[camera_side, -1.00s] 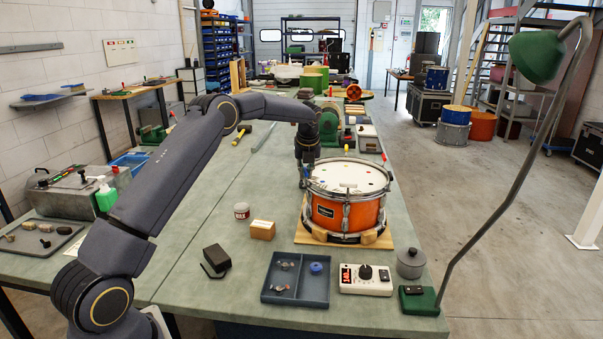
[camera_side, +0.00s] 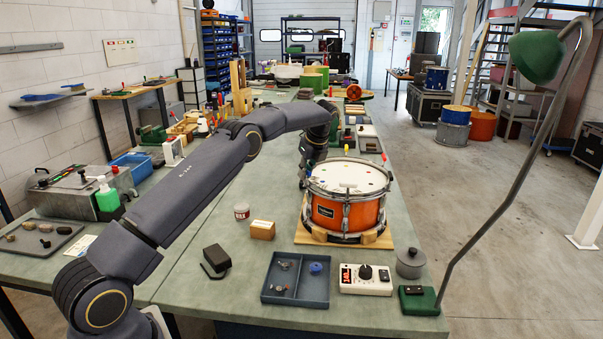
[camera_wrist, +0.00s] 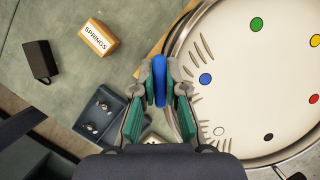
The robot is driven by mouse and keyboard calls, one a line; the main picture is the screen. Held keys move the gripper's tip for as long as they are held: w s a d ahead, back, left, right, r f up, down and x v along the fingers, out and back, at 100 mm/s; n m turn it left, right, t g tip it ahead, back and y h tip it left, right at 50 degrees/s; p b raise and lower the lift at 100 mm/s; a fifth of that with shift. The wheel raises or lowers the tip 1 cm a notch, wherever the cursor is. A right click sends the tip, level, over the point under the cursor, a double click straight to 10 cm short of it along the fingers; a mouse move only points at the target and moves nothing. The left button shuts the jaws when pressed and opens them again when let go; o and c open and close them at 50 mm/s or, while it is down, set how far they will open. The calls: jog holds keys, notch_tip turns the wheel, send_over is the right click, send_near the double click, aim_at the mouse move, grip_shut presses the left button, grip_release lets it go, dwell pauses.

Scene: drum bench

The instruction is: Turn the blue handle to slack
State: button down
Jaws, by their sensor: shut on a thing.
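The blue handle (camera_wrist: 159,80) is upright in the wrist view, at the left edge of the drum. My gripper (camera_wrist: 160,82) is shut on it, with one fingertip against each side. The drum (camera_side: 346,212) has an orange shell, a white head and metal hoops, and sits on a wooden board. In the wrist view its white head (camera_wrist: 245,75) with coloured dots fills the right side. In the side view my gripper (camera_side: 308,178) is at the drum's far left side, and the handle is mostly hidden there.
A grey-blue parts tray (camera_side: 296,299) stands in front of the drum, beside a white meter box (camera_side: 365,278). A springs box (camera_side: 262,230), a white jar (camera_side: 242,211) and a dark box (camera_side: 216,258) stand to the left. A green lamp (camera_side: 538,57) rises at right.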

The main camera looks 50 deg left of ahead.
jog(key=shift+n+g, duration=0.3)
jog(key=shift+n, duration=0.4)
jog(key=c, duration=1.2)
grip_release()
